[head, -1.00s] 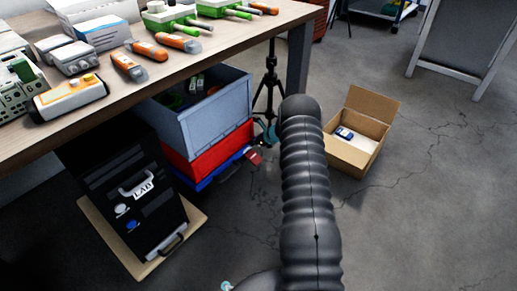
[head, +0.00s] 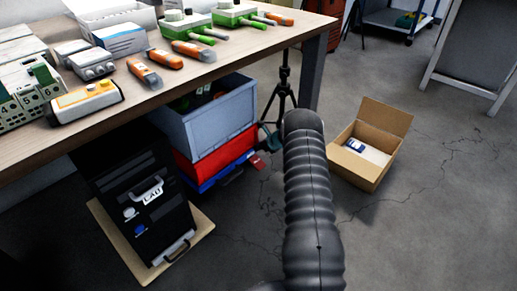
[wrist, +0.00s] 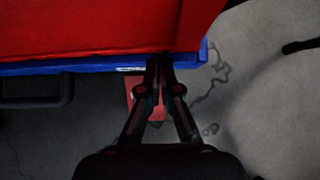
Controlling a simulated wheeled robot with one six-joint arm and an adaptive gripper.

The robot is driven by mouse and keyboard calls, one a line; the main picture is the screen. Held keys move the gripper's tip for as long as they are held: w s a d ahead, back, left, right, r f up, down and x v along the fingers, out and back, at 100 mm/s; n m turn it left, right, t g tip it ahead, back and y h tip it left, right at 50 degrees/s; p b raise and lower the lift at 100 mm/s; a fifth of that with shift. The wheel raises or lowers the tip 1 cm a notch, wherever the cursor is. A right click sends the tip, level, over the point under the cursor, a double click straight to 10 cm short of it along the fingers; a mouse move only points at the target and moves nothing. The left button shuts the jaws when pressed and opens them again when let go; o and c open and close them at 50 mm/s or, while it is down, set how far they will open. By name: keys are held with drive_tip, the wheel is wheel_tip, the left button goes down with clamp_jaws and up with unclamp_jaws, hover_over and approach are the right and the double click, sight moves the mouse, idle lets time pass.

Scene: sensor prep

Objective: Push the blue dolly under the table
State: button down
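The blue dolly (head: 212,181) carries a red crate (head: 215,156) with a grey-blue crate (head: 210,120) on top. The stack stands partly under the table (head: 255,50), right of a black case. In the wrist view the dolly's blue edge (wrist: 95,67) runs below the red crate (wrist: 90,25). My gripper (wrist: 160,62) has its fingertips together, with nothing seen between them. The tips overlap the dolly's edge near its right end; contact cannot be told. In the head view my arm hides most of the gripper.
A black case marked LAB (head: 145,205) stands on a tan board (head: 200,232) at left. A tripod (head: 284,90) is behind the arm. An open cardboard box (head: 357,171) is at right. A small red piece (wrist: 135,110) lies below the fingers. Floor at front right is clear.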

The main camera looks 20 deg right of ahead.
drive_tip(key=shift+s+d, duration=0.15)
drive_tip(key=shift+s, duration=0.3)
drive_tip(key=s+d, duration=0.1)
drive_tip(key=s, duration=0.2)
drive_tip(key=shift+d+r, duration=0.1)
drive_tip(key=shift+d, duration=0.25)
drive_tip(key=p+v, duration=0.1)
drive_tip(key=v, duration=0.8)
drive_tip(key=shift+s+r, duration=0.2)
drive_tip(key=shift+d, duration=0.1)
